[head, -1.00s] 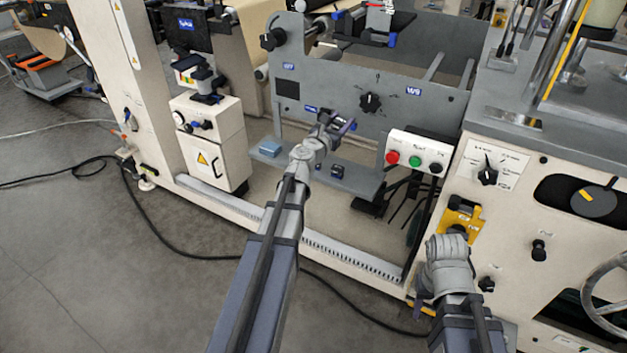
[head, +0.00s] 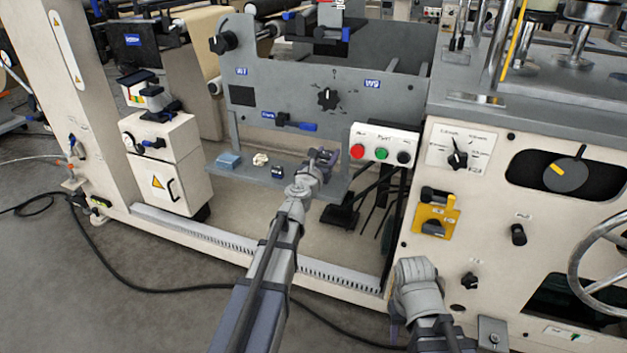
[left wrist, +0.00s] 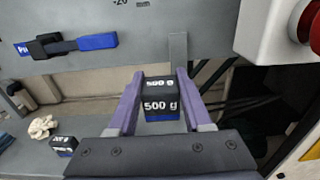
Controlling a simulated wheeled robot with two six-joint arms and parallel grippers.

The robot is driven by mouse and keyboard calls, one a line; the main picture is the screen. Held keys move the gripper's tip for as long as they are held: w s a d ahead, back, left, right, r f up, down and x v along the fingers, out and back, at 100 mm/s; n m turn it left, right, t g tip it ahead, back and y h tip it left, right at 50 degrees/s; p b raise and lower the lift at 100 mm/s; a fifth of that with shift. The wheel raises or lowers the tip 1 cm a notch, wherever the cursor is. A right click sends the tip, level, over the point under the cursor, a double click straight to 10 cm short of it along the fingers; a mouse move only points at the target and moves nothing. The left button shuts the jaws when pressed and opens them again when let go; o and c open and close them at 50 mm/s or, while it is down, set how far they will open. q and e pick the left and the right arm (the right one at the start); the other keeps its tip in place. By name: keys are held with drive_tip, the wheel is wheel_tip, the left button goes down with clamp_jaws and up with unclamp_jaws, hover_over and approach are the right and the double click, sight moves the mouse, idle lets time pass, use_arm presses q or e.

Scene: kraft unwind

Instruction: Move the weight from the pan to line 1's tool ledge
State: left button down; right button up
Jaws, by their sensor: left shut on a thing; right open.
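My left gripper (head: 326,157) is shut on a dark block weight with a blue base (left wrist: 160,103), marked 500 g in the left wrist view. The weight sits upright between the two purple fingers. In the head view the gripper is over the right part of the grey tool ledge (head: 240,174), below the panel; whether the weight touches the ledge I cannot tell. My right gripper (head: 398,331) is low at the front of the cream cabinet, mostly hidden behind its wrist, and holds nothing that I can see. I cannot make out the pan.
A button box (head: 383,146) juts out to the right. A blue-handled knob (head: 296,125) is above the ledge.

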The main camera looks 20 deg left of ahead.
sight(326, 187)
use_arm(q)
drive_tip(key=shift+f+b, duration=3.6)
drive_tip(key=shift+f, duration=0.5)
drive_tip(key=shift+f, duration=0.1)
drive_tip(key=shift+f, duration=0.15)
drive_tip(key=shift+c, duration=1.6)
unclamp_jaws()
drive_tip(key=shift+r, duration=0.35)
drive_tip(key=s, duration=1.2)
drive_tip(key=shift+a, duration=0.2)
